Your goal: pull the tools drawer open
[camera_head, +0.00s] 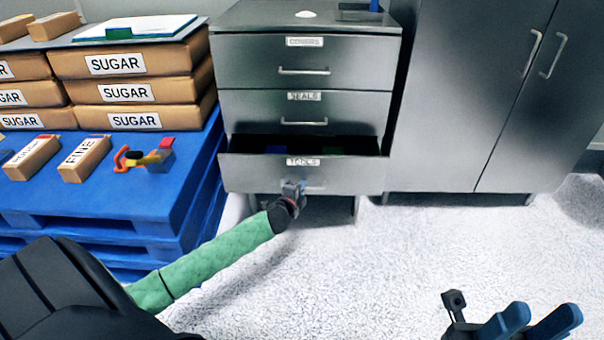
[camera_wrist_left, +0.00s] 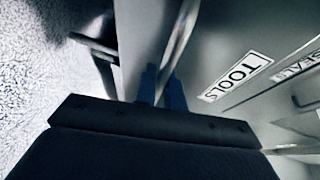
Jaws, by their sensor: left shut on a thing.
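The tools drawer (camera_head: 245,173) is the lowest of the drawers in the grey cabinet and stands partly open. Its dark inside shows above the front, with something blue and something green in it. Its TOOLS label also shows in the left wrist view (camera_wrist_left: 236,76). My left gripper (camera_head: 293,188) is at the drawer's front, shut on the drawer handle; the handle is mostly hidden by the gripper in the head view. The blue fingers show close against the drawer front in the left wrist view (camera_wrist_left: 161,88). My right gripper (camera_head: 535,322) is at the lower right, empty, its blue fingers apart.
The covers drawer (camera_head: 250,60) and the seals drawer (camera_head: 250,108) above are shut. A blue pallet (camera_head: 190,190) with sugar boxes (camera_head: 125,63) stands at the left. A tall grey cupboard (camera_head: 450,100) stands at the right. The floor (camera_head: 400,240) in front is clear.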

